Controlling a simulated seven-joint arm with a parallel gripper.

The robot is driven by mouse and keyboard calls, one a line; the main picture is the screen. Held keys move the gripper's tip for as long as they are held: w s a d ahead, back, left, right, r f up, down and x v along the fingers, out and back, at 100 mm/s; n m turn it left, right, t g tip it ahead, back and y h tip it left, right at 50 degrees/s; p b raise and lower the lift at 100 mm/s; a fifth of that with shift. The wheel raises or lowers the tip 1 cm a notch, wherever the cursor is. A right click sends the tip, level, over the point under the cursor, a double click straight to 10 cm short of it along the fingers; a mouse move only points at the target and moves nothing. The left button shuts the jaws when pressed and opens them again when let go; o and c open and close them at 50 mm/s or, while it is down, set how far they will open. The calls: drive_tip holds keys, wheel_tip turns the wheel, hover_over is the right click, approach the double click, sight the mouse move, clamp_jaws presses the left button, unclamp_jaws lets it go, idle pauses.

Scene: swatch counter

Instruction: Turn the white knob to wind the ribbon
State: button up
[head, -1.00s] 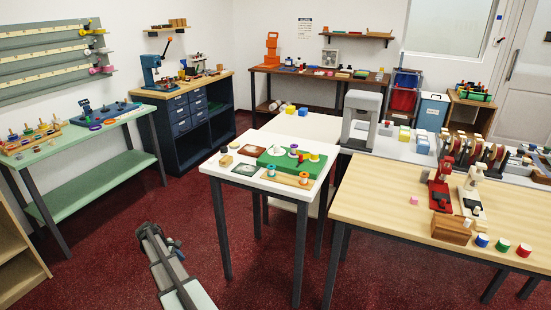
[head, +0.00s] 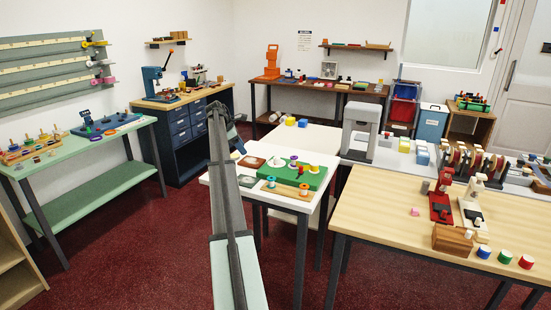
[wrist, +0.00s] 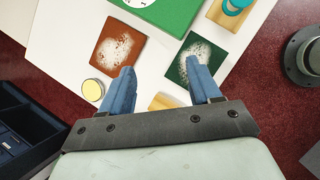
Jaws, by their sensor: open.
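A green board (head: 292,178) lies on the small white table. A pale white round piece (head: 281,168) sits on its left part, with purple, red and yellow pieces beyond and beside it. In the wrist view, the board's corner (wrist: 178,14) shows at the top, and a white dial with dark marks (wrist: 139,2) is cut off by the edge. I cannot make out a ribbon. My gripper (wrist: 160,74) is open and empty, its blue fingers pointing over the table's near side, short of the board. In the head view my arm hides much of the gripper.
A brown swatch (wrist: 112,52) and a dark green swatch (wrist: 193,55) lie near my fingers. A yellow-topped round tin (wrist: 93,90) is left of them. A wooden strip with spools (head: 285,188) lies before the board. A wooden table (head: 380,215) stands at right.

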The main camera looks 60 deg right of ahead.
wheel_tip(320, 180, up, 4)
drive_tip(key=n+y, duration=0.1)
hover_over(276, 158)
drive_tip(key=w+a, duration=0.4)
drive_tip(key=shift+t, duration=0.3)
drive_tip(key=x, duration=1.4)
drive_tip(key=shift+f, duration=0.1)
drive_tip(key=c, duration=1)
